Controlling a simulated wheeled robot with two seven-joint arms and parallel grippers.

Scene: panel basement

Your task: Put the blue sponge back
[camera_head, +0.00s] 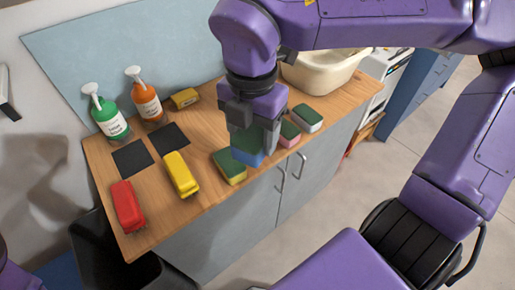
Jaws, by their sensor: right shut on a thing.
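The blue sponge (246,156) has a green top and a blue lower part. My right gripper (252,143) comes down from above and is shut on it, its dark fingers at either side. The gripper hides part of the sponge, and I cannot tell whether its underside touches the counter. A yellow sponge with a green top (230,168) lies just left of it. A pink sponge with a green top (289,136) and a white one with a green top (308,118) lie to its right. My left gripper is out of view.
Grey cabinet doors (245,217) are below.

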